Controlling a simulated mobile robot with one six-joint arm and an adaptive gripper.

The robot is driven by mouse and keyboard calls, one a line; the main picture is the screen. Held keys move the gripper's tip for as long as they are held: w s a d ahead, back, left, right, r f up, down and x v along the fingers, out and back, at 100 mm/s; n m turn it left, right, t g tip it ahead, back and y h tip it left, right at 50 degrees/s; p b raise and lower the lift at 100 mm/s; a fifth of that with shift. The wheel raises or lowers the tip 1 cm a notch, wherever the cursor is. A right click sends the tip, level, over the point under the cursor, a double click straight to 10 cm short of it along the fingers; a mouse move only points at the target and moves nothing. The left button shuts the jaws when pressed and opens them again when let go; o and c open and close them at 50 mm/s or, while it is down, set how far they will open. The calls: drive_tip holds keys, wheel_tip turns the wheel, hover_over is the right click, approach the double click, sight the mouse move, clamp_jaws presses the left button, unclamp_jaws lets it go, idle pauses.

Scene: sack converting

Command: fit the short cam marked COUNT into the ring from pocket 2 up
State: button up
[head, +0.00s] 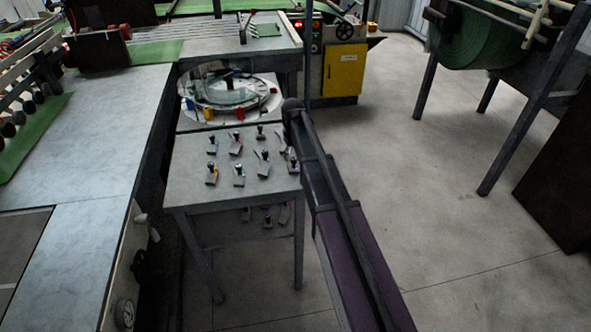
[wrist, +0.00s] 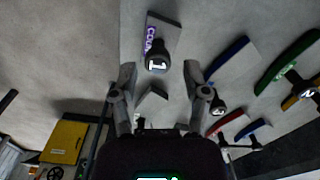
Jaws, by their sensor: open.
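The cam marked COUNT (wrist: 150,38) lies on the tabletop close to the table's edge in the wrist view. It is a grey block with a purple label and a dark round knob whose white top reads 1. My gripper (wrist: 160,76) is open, its fingertips either side of the knob and apart from it. In the head view a cam (head: 293,160) sits at the table's right edge beside my arm; my fingers cannot be made out there. The ring (head: 232,93) is a round pale unit behind the table, with coloured pieces around it. Its pocket numbers are too small to read.
Several other cams with knobs stand on the small table (head: 190,190), including a blue-edged one (wrist: 230,62) and a green-edged one (wrist: 290,60) to the right in the wrist view. More cams lie on a lower shelf. Open floor (head: 450,200) lies to the right.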

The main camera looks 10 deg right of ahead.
sight(294, 159)
drive_tip(key=shift+w+d+f+b, duration=0.1)
drive_tip(key=shift+f+b, duration=1.7)
drive_tip(key=shift+f, duration=0.3)
clamp_jaws()
